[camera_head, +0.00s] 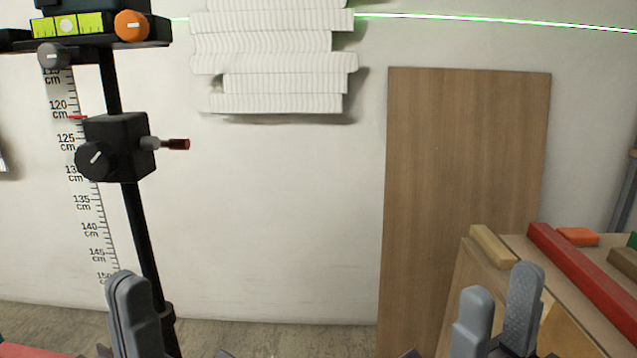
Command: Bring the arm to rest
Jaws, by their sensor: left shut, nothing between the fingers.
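My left gripper (137,312) shows at the bottom left, pointing up, with its fingers shut together and nothing between them. It is in front of the lower part of a black pole. My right gripper (498,310) shows at the bottom right, with its two fingers apart and nothing visible between them. It is in front of the wooden box at the right. Most of both arms is out of view below.
A black stand (139,240) carries a clamp block (118,135) and a level (68,25). A white layered relief (270,45) is on the wall. A wooden board (465,160) leans there. Red (580,275) and orange (578,236) blocks lie on a wooden box (465,275).

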